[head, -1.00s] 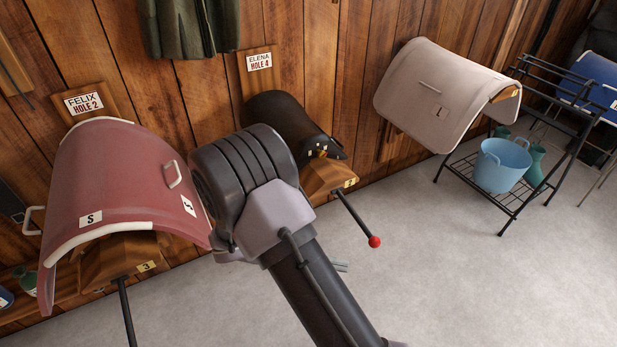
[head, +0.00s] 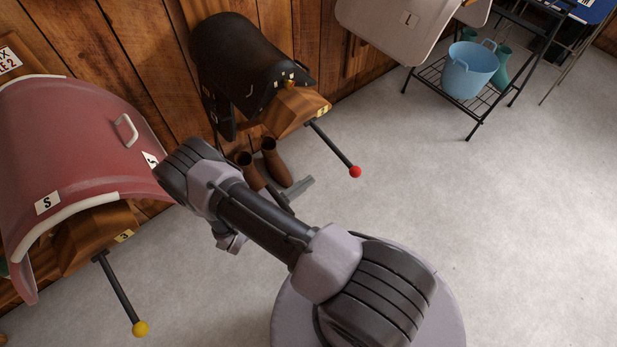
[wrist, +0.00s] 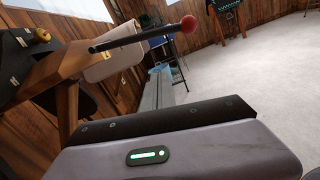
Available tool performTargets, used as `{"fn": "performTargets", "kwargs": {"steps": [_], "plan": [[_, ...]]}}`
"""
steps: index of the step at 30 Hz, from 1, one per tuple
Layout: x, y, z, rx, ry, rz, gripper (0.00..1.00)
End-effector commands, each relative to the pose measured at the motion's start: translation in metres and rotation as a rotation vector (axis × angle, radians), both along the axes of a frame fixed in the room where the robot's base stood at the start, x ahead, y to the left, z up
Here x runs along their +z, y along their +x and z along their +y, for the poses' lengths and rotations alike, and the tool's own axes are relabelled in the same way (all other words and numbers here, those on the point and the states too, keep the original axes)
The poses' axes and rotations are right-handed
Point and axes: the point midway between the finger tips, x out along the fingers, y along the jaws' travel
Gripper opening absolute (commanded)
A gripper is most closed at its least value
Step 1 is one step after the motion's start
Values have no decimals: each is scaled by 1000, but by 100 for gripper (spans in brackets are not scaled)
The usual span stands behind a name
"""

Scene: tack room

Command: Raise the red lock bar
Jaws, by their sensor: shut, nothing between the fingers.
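The red lock bar (head: 330,145) is a dark rod with a red ball (head: 355,171) on its end. It sticks out from the wooden rack (head: 290,108) under the black saddle. In the wrist view the bar (wrist: 130,42) crosses above the fingers, its red ball (wrist: 188,24) to their upper right. My gripper (head: 301,187) is shut and empty, to the left of the ball and apart from the bar in the head view. Its grey fingers also show in the wrist view (wrist: 159,82); my arm hides part of the gripper in the head view.
A maroon saddle cover (head: 75,135) on another rack with a yellow-ball bar (head: 120,290) is at left. Brown boots (head: 275,162) stand behind my gripper. A wire stand with a blue bucket (head: 468,72) is at upper right. The floor at right is clear.

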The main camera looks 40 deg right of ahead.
Motion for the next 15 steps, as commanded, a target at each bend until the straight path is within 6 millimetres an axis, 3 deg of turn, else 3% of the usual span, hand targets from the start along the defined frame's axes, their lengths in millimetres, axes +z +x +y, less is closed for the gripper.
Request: {"fn": "performTargets", "kwargs": {"steps": [9, 15], "plan": [[1, 4, -71, -6, 0, 0, 0], [31, 0, -77, -2, 0, 0, 0]]}}
